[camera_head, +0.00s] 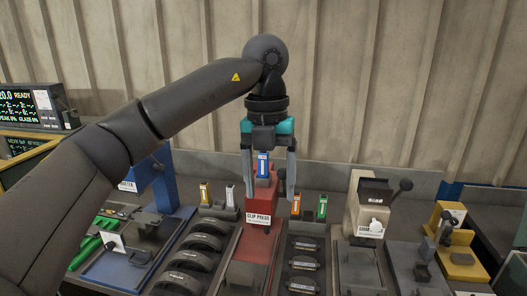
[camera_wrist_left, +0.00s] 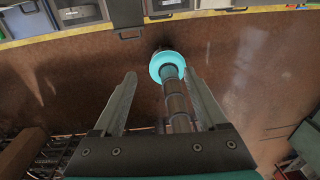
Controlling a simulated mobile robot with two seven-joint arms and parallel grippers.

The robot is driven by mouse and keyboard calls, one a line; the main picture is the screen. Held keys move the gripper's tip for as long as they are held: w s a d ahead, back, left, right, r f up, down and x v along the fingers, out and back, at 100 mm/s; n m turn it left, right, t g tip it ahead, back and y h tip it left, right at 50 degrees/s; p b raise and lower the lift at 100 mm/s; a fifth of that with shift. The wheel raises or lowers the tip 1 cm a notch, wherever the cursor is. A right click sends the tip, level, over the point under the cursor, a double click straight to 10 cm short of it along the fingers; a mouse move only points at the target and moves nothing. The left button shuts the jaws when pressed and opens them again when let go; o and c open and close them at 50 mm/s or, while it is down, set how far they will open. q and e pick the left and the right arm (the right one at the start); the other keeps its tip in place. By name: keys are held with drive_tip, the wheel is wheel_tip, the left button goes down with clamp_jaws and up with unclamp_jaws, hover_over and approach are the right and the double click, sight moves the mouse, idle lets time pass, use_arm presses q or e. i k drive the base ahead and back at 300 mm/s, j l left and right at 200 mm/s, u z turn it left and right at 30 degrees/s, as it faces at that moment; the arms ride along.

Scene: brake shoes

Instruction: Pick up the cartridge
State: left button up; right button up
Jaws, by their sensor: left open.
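My right gripper is not in view.
A blue stand (camera_head: 165,180) is at left, a beige machine (camera_head: 368,205) and a yellow fixture (camera_head: 457,252) at right. A display (camera_head: 25,107) stands far left. A corrugated wall closes the back.

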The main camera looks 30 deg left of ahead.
sight(262, 157)
drive_tip(key=i+j, duration=0.35)
drive_tip(key=i, duration=0.15)
drive_tip(key=i+j, duration=0.4)
drive_tip(key=i, duration=0.15)
